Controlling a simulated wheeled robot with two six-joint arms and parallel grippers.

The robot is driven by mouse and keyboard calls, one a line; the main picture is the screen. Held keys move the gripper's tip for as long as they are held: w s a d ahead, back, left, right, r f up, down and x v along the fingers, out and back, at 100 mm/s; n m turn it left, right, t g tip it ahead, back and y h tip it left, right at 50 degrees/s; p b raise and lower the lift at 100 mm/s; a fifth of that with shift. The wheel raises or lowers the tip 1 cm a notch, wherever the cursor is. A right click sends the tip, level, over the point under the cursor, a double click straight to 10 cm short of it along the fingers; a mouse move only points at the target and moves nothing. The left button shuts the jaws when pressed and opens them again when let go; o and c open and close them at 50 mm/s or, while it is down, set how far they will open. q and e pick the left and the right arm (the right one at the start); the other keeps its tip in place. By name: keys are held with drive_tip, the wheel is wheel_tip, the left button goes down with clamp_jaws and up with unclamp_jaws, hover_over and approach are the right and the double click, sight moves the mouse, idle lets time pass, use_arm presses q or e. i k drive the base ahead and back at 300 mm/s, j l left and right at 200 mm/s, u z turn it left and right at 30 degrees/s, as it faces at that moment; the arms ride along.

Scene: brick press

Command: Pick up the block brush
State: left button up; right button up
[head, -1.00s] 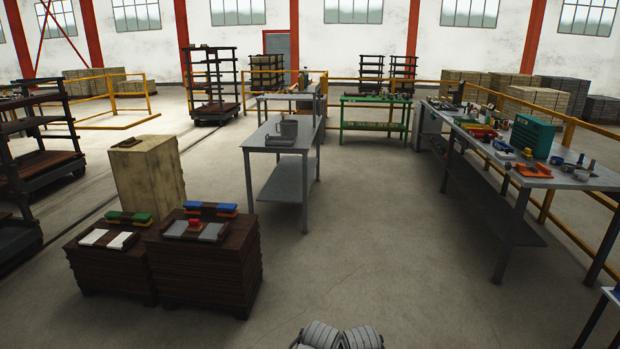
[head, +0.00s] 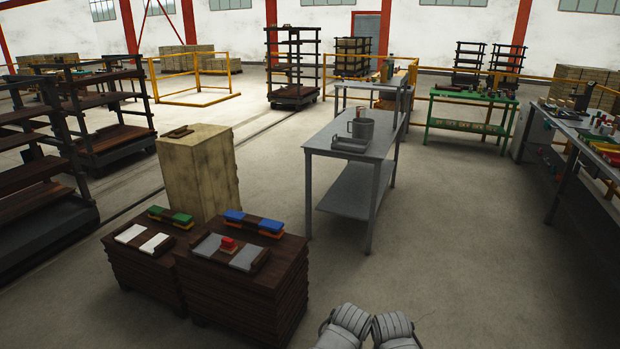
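I cannot tell for sure which thing is the block brush. A small flat brown block (head: 181,131) lies on top of the tall pale block (head: 208,172). On the dark stacks stand a block with a green top (head: 180,218), one with a blue top (head: 234,216), another blue-topped one (head: 271,226) with orange below, and a small red block (head: 228,243). They are too small to tell as brushes. Two grey ribbed parts of mine show at the bottom edge. No gripper fingers show, and all these objects are well ahead of me.
Two dark board stacks (head: 245,290) stand front left. A grey table (head: 331,149) with a mug (head: 362,129) and a tray stands in the middle. A green bench (head: 471,127) and a cluttered grey workbench (head: 602,155) stand right. Racks (head: 105,135) line the left. Floor right of centre is clear.

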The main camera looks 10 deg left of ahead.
sight(227, 245)
drive_tip(key=i+u, duration=0.9)
drive_tip(key=u, duration=0.15)
drive_tip(key=i+j+u, duration=0.15)
drive_tip(key=i+u, duration=0.25)
drive_tip(key=i, duration=0.3)
drive_tip(key=i+j+z, duration=0.2)
drive_tip(key=i+j, duration=0.15)
drive_tip(key=i+j+z, duration=0.2)
drive_tip(key=i+j, duration=0.15)
drive_tip(key=i+j+z, duration=0.2)
drive_tip(key=i+j, duration=0.15)
drive_tip(key=j, duration=0.25)
